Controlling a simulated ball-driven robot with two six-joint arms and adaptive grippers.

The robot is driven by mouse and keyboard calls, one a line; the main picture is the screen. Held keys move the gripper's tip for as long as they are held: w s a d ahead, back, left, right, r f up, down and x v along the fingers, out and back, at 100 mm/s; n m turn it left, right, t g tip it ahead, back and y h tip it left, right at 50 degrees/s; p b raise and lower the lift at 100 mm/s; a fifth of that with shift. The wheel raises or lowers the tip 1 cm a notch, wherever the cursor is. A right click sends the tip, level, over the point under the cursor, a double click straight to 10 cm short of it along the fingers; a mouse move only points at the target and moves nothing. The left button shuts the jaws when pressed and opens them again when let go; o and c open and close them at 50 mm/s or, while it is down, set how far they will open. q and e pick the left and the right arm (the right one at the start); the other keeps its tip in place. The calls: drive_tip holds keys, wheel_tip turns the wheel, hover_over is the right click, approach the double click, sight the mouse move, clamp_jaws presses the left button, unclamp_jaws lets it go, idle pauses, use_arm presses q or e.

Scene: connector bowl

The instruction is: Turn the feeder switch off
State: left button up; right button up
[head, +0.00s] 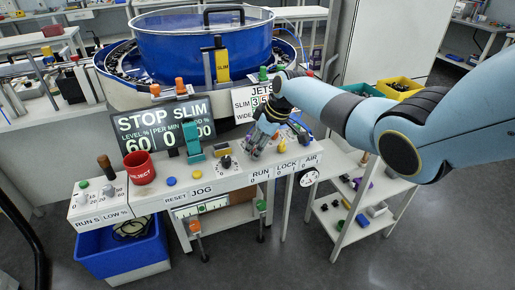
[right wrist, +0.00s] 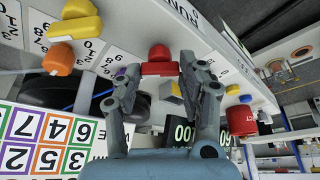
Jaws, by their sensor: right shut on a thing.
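My right gripper (head: 257,146) is down at the front control panel (head: 230,178), above the RUN label (head: 261,174). In the right wrist view its fingers (right wrist: 163,82) are closed around a red knob (right wrist: 159,55) near the upside-down RUN lettering (right wrist: 180,12). In the head view the gripper hides this knob, and its exact setting cannot be read. The dark display (head: 160,128) reads STOP SLIM, with 60 and 0 below. The blue feeder bowl (head: 200,50) stands behind the panel. My left gripper is not in view.
A red REJECT cup (head: 140,168) stands on the panel's left, beside a teal part (head: 192,142). A yellow knob (right wrist: 80,22) and an orange knob (right wrist: 58,57) show near my right gripper. A blue bin (head: 122,247) is below; a shelf with small parts (head: 350,200) stands right.

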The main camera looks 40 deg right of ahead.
drive_tip(key=shift+n, duration=0.4)
drive_tip(key=o, duration=1.2)
drive_tip(key=shift+c, duration=0.2)
drive_tip(key=shift+r, duration=0.1)
drive_tip(key=shift+d+r, duration=0.15)
drive_tip(key=shift+r, duration=0.15)
drive_tip(key=v, duration=1.1)
drive_tip(key=shift+s, duration=0.15)
